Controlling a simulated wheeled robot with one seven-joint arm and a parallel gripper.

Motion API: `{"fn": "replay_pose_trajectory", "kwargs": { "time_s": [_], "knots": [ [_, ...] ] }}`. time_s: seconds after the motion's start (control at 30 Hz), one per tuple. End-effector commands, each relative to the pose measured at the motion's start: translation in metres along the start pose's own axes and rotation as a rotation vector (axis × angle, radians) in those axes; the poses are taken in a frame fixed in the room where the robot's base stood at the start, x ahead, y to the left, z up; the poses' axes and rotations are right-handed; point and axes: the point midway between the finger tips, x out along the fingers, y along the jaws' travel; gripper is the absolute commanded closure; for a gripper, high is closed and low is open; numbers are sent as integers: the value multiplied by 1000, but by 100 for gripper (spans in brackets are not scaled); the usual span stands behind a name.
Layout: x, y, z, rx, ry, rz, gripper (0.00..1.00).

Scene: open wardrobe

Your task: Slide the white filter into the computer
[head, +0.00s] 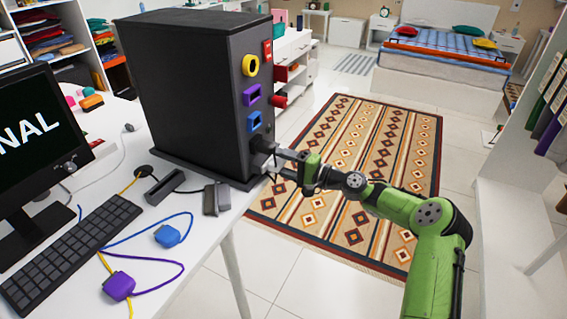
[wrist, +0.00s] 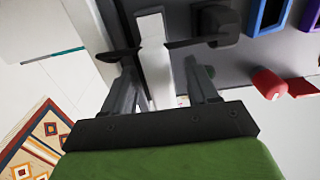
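The computer (head: 195,85) is a tall black tower on the white desk, with yellow, purple and blue ports on its front. My gripper (head: 268,160) is low at that front, below the blue port. In the wrist view, the white filter (wrist: 154,62) is a pale flat bar between the two dark fingertips of my gripper (wrist: 153,47). Both tips appear to touch its sides, so the gripper looks shut on it. The bar's far end lies by the tower's dark face (wrist: 183,22); whether it is inside a slot cannot be told. In the head view the filter is mostly hidden.
A monitor (head: 35,145), keyboard (head: 70,245), blue plug (head: 168,236), purple plug (head: 118,286) and grey connectors (head: 215,198) are on the desk (head: 210,255). A red cylinder (wrist: 268,84) sticks out near the tower. The floor over the patterned rug (head: 370,150) is clear.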

Motion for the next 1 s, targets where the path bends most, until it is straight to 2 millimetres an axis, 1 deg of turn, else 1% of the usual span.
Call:
{"fn": "replay_pose_trajectory", "kwargs": {
  "time_s": [0.27,0.37,0.47,0.7,0.8,0.9,1.0],
  "knots": [
    [-1,0,0,0,0,1,39],
    [-10,0,-1,2,2,2,39],
    [-32,-1,-1,4,3,3,39],
    [-101,-2,-1,2,5,2,39],
    [-127,-1,-1,2,5,1,39],
    [-145,-1,-1,1,3,0,39],
    [-155,0,0,0,1,-1,39]
  ]
}}
